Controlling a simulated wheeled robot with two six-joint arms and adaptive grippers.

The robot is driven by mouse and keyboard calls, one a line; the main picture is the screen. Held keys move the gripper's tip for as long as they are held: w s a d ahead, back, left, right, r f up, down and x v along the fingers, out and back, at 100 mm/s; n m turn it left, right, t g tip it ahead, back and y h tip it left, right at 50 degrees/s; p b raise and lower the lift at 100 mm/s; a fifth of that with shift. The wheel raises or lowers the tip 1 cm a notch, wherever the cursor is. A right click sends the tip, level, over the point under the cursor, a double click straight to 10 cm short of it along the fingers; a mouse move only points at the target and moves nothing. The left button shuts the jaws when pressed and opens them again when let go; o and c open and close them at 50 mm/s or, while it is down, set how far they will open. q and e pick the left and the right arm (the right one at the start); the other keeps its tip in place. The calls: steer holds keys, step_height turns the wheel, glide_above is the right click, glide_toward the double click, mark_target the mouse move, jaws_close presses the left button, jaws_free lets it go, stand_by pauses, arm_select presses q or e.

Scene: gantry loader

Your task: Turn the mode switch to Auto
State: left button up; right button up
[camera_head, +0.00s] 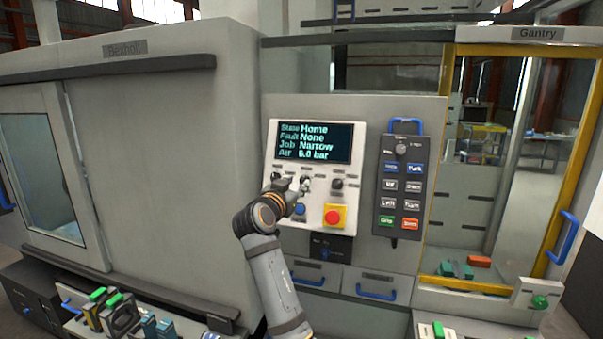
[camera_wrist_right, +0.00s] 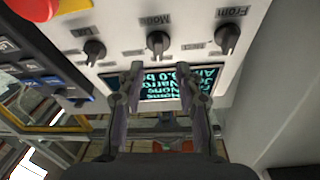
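The mode switch is a small dark knob under the label "Mode" (camera_wrist_right: 158,42), the middle one of three on the light control panel (camera_head: 287,140). In the wrist view the panel appears upside down. My right gripper (camera_wrist_right: 160,72) is open, its two fingers spread apart below the mode knob in that picture, with nothing between the tips. The knob lines up with the gap. In the head view my right gripper (camera_head: 302,187) is small and close to the middle knob, which it partly covers. Whether it touches the knob cannot be told. My left gripper is not in view.
A screen (camera_head: 315,142) reads Home, None, Narrow, 6.0 bar. A red stop button (camera_head: 335,216), a blue button (camera_head: 299,208) and a dark keypad (camera_head: 401,185) are close by.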

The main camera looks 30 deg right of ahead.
mark_target(304, 178)
steer(key=x, duration=0.1)
steer(key=p+x, duration=0.1)
steer(key=x, duration=0.2)
steer(key=shift+s+d+r+p, duration=0.1)
steer(key=shift+d+r+p, duration=0.15)
steer(key=shift+d+p, duration=0.1)
steer(key=shift+w+d+f, duration=0.1)
steer(key=shift+w, duration=0.1)
steer(key=shift+w+f, duration=0.1)
steer(key=shift+w, duration=0.05)
steer(key=shift+c, duration=0.7)
jaws_close()
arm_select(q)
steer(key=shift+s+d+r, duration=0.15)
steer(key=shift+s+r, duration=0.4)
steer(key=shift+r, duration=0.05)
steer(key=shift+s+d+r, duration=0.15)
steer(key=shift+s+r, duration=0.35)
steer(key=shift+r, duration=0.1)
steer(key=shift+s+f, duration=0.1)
